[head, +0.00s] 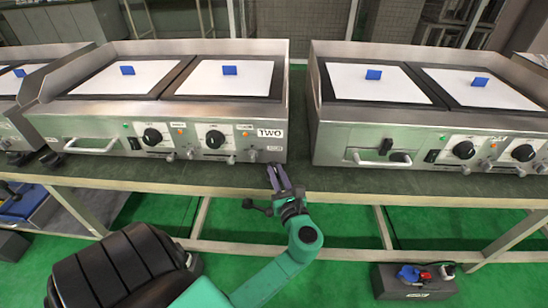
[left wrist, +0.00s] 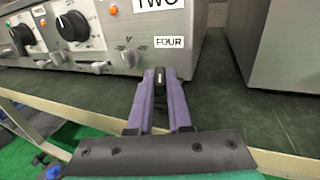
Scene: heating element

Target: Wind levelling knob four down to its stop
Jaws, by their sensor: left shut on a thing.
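The griddle unit marked TWO (head: 250,110) stands on the dark bench. In the left wrist view, a FOUR label (left wrist: 170,42) is on its front face near the right corner. My left gripper (head: 279,172) is at the bottom of that corner. In the left wrist view its purple fingers (left wrist: 160,82) are closed around a small dark piece, levelling knob four (left wrist: 160,76), just below the FOUR label. The fingers hide most of the knob. Its height above the bench cannot be judged. My right gripper is not in view.
A second griddle unit (head: 430,125) stands to the right, with a gap between the two. Dials (head: 215,139) and small levers line the front of unit TWO. The bench's front edge (head: 150,187) runs below my gripper. A box with coloured items (head: 415,280) sits on the green floor.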

